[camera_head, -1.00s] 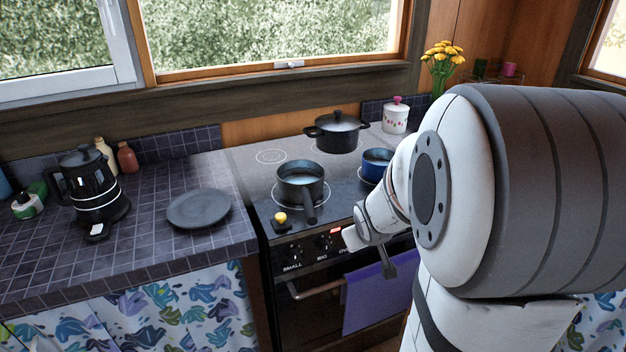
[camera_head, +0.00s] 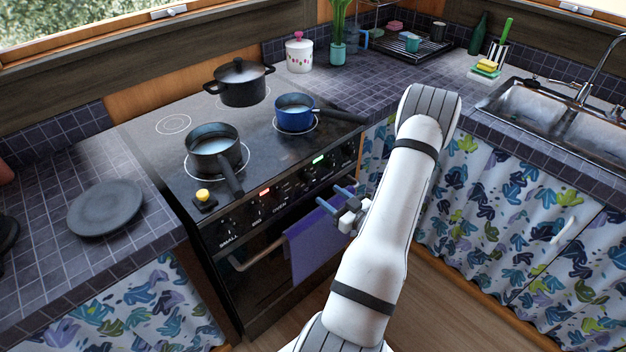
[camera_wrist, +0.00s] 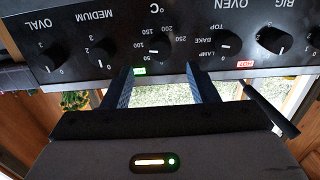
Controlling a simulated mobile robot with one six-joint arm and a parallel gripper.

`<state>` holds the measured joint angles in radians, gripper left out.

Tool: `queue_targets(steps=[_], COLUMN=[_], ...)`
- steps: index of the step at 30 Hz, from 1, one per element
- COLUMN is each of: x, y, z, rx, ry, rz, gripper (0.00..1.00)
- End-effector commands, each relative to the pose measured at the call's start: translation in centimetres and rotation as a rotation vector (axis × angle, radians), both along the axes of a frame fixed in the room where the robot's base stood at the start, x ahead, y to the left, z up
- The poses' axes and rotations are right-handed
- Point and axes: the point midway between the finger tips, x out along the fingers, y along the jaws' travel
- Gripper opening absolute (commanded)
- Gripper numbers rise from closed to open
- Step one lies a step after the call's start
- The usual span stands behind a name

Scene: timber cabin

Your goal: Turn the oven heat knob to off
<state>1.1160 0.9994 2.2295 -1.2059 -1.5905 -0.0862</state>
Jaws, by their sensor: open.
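The oven heat knob (camera_wrist: 154,50) is a dark round knob on the stove's black front panel (camera_wrist: 90,72). A °C scale is printed around it, upside down in the wrist view. Its exact setting is hard to read. My gripper (camera_wrist: 160,69) is open and empty. Its two blue fingers lie on either side of the heat knob's line, just short of the panel or near it; I cannot tell if they touch. In the head view, my gripper (camera_head: 335,196) is in front of the stove's right half, near the panel.
The oven mode knob (camera_wrist: 272,40) is beside the heat knob, with a red display (camera_wrist: 244,64) near it. A purple towel (camera_head: 312,245) hangs on the oven handle below. Pots, including a blue one (camera_head: 295,113), stand on the cooktop.

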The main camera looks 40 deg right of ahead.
Motion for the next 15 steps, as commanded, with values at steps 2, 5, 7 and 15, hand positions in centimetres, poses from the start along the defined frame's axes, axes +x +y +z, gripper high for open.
queue_targets(steps=[2, 5, 7, 15], x=[0.2, 1.4, 2.6, 6.4], y=[0.1, 0.2, 0.3, 0.5], z=[0.0, 0.2, 0.2, 0.1], rx=[0.007, 0.005, 0.005, 0.005], ry=[-0.011, -0.015, -0.014, -0.012], rz=[0.001, 0.002, 0.002, -0.003], gripper=[0.53, 0.53, 0.53, 0.53])
